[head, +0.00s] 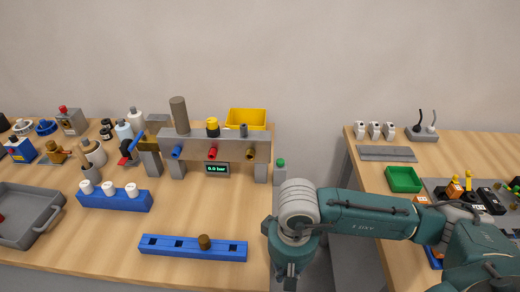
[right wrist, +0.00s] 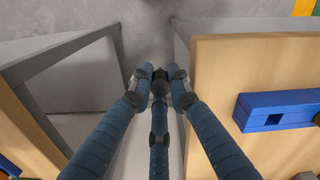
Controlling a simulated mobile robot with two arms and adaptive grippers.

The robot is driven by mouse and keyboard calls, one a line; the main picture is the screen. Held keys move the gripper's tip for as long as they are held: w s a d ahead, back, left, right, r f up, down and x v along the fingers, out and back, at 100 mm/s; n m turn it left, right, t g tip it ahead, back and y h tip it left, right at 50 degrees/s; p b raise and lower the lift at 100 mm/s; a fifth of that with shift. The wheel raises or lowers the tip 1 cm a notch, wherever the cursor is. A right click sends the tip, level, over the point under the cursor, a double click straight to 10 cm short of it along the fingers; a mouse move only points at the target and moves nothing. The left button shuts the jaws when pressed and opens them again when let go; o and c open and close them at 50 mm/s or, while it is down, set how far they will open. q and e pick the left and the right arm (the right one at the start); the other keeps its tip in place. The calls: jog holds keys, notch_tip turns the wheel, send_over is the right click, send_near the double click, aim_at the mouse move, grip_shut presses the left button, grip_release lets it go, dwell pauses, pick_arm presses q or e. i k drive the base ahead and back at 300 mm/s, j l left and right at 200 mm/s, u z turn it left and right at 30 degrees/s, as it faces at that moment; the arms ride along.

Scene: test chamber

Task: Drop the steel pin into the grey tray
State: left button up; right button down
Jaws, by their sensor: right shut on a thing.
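The grey tray (head: 48,208) lies at the far left of the left table in the head view, with a small red thing at its left edge. My right gripper (head: 288,279) points down over the gap between the two tables. In the right wrist view its fingers (right wrist: 160,76) are closed together on a small dark piece (right wrist: 173,73), which I take for the steel pin. The fingers hide most of it. My left gripper is not in view.
A blue block (head: 218,251) with square holes and a brown peg lies left of my right gripper; it also shows in the right wrist view (right wrist: 270,107). A blue rack (head: 112,202) with white-topped pieces stands between block and tray. A grey valve stand (head: 225,149) is behind.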

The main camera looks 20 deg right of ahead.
aim_at(22, 216)
jog(key=j+z, duration=0.2)
jog(key=z, duration=0.2)
jog(key=j+z, duration=0.5)
jog(key=j, duration=0.4)
jog(key=j+z, duration=0.2)
jog(key=j, duration=0.35)
jog(key=k+j+z, duration=0.15)
jog(key=j, duration=0.4)
jog(key=j+z, duration=0.15)
jog(key=j, duration=0.4)
jog(key=k, duration=0.05)
